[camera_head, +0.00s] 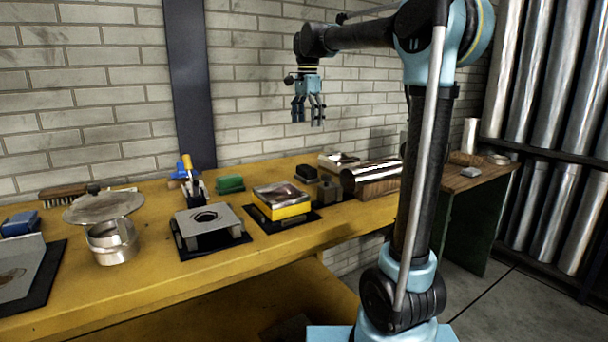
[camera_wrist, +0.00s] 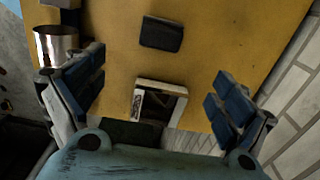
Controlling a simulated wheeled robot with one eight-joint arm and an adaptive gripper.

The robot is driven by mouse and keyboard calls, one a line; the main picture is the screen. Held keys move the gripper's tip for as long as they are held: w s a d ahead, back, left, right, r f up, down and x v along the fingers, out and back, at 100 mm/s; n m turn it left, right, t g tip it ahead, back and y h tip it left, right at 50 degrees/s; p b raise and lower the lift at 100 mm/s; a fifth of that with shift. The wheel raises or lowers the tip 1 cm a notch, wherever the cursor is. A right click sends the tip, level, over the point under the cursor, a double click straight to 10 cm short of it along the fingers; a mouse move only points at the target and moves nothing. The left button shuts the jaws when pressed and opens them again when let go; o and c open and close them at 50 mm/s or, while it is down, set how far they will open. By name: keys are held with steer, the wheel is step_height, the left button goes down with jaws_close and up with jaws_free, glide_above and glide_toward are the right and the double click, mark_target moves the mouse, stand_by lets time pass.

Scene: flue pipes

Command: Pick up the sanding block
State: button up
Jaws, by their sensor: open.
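A small dark block (camera_head: 306,172), which looks most like the sanding block, lies at the back of the yellow bench. What seems to be the same block shows in the wrist view (camera_wrist: 161,33), flat on the bench top. A green block (camera_head: 230,183) lies further left; I cannot be sure which one is the sanding block. My gripper (camera_head: 308,116) hangs high above the back of the bench, pointing down. In the wrist view its fingers (camera_wrist: 160,92) are wide apart with nothing between them, well above the bench. Nothing touches it.
An open pale-rimmed box (camera_wrist: 160,101) lies beside the dark block. A shiny pipe (camera_head: 372,176) on a wooden block stands to the right. A yellow box (camera_head: 282,204) and a grey plate with a hole (camera_head: 208,219) stand in front. The brick wall (camera_head: 255,90) is close behind.

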glide_toward(307, 167)
step_height(307, 167, down, 5)
steer(key=shift+a+f, duration=0.1)
steer(key=shift+a, duration=0.05)
steer(key=shift+w+f, duration=0.15)
steer(key=shift+f, duration=2.5)
steer(key=shift+c, duration=0.3)
steer(key=c, duration=1.2)
